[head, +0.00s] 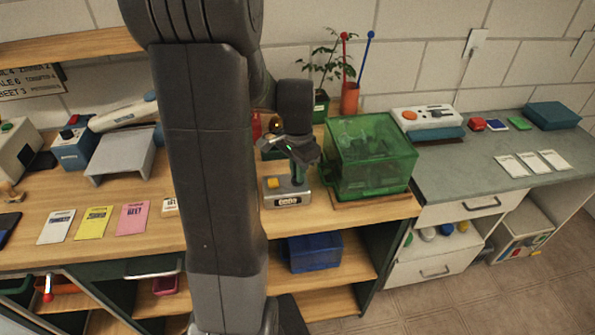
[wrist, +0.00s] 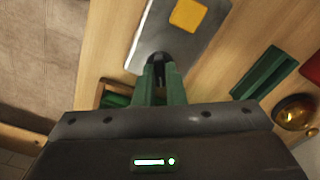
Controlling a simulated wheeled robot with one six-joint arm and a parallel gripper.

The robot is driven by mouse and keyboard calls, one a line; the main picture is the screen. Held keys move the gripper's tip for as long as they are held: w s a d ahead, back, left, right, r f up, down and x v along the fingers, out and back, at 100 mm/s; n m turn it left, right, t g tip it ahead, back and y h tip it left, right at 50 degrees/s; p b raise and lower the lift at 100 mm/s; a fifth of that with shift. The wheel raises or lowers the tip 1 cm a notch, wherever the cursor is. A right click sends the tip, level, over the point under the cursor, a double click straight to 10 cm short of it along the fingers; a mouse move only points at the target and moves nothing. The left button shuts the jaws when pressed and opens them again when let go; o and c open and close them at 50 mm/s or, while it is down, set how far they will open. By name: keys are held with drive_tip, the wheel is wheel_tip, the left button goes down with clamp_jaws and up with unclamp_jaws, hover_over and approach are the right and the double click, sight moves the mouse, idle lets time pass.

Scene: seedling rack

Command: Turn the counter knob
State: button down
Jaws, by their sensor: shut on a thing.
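The counter (head: 285,199) is a grey metal box with a yellow button and a small number display on its front. It stands on the wooden bench, left of the green box. In the wrist view its grey top (wrist: 178,38) and yellow button show. My gripper (head: 298,165) points down at the counter's right side in the head view. In the wrist view its green fingers (wrist: 160,75) are shut on the black knob (wrist: 158,57) at the counter's edge. The fingers hide part of the knob. The display digits are too small to read.
A clear green box (head: 372,150) stands close on the right of the counter. A brass dome (wrist: 295,111) and a green block (wrist: 264,72) lie near my gripper. Seed packets (head: 94,223) lie at the left. A potted plant (head: 321,104) stands behind.

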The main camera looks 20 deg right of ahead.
drive_tip(key=m, duration=0.6)
drive_tip(key=shift+s+f, duration=0.1)
idle(0.5)
drive_tip(key=c, duration=1.5)
unclamp_jaws()
drive_tip(key=shift+a, duration=0.1)
wheel_tip(320, 180, up, 14)
drive_tip(key=shift+b, duration=0.4)
